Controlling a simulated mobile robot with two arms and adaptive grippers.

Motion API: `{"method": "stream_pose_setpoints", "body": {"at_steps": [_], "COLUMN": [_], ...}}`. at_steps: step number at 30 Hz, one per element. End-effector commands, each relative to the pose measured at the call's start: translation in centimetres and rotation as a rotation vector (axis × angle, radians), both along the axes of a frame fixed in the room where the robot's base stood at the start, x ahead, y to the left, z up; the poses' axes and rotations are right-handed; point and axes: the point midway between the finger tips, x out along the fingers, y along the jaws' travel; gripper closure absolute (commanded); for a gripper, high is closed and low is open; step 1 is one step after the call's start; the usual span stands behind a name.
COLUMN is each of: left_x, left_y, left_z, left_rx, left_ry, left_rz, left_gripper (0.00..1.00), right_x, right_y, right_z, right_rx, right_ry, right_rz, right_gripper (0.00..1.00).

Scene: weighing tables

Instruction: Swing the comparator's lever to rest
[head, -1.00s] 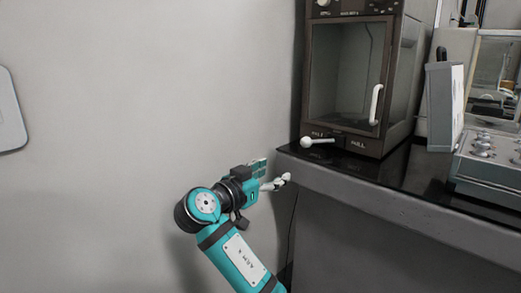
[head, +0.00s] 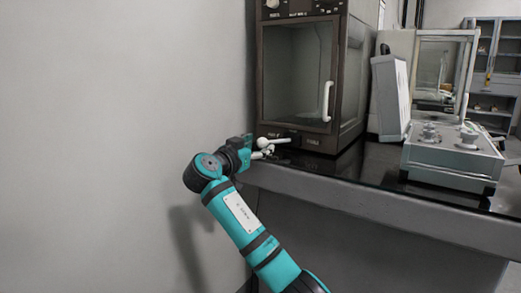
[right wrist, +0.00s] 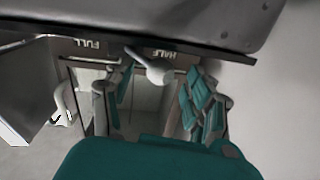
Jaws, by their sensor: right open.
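The comparator (head: 297,75) is a tall dark brown cabinet with a glass front and a white door handle (head: 327,101). Its lever (head: 264,142), a short pale rod with a white ball end, sticks out at the cabinet's foot, the ball toward the left. In the right wrist view the lever's ball (right wrist: 158,76) shows between my fingers, apart from both as far as I can tell. My right gripper (head: 268,154) is open, at the counter's left corner, just beside and below the ball. My left gripper is not in view.
The dark counter (head: 380,178) carries a grey instrument (head: 450,158) with knobs and an upright pale panel (head: 390,98) at the right. A plain wall (head: 110,110) stands at the left. Labels HALF (right wrist: 160,53) and FULL (right wrist: 88,44) are by the lever.

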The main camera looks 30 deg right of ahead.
Motion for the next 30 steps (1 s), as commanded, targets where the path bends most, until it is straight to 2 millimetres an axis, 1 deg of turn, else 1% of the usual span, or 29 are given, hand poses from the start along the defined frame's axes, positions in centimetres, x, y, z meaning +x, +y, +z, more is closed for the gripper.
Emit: {"method": "stream_pose_setpoints", "body": {"at_steps": [1, 3, 6, 15, 27, 28, 30], "left_x": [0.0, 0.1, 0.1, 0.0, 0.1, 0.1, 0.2], "left_y": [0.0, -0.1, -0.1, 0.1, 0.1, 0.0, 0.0], "left_z": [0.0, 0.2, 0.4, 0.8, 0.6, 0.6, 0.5], "left_rx": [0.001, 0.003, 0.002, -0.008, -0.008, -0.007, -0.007], "left_ry": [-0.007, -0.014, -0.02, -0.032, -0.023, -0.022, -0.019], "left_rz": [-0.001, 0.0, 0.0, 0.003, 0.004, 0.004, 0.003], "left_gripper": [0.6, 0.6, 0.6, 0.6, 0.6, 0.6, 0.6], "right_x": [0.3, 0.6, 0.8, 0.9, 0.9, 0.9, 0.9], "right_y": [-0.6, -1.2, -1.7, -1.8, -1.8, -1.8, -1.8], "right_z": [-0.1, -0.1, 0.0, 0.0, 0.0, 0.0, 0.0], "right_rx": [-0.001, 0.001, 0.0, 0.0, 0.0, 0.0, 0.0], "right_ry": [0.0, -0.001, -0.001, -0.001, -0.001, -0.001, -0.001], "right_rz": [-0.001, -0.001, 0.0, 0.001, 0.002, 0.002, 0.002], "right_gripper": [0.44, 0.44, 0.44, 0.44, 0.97, 1.0, 1.0]}}
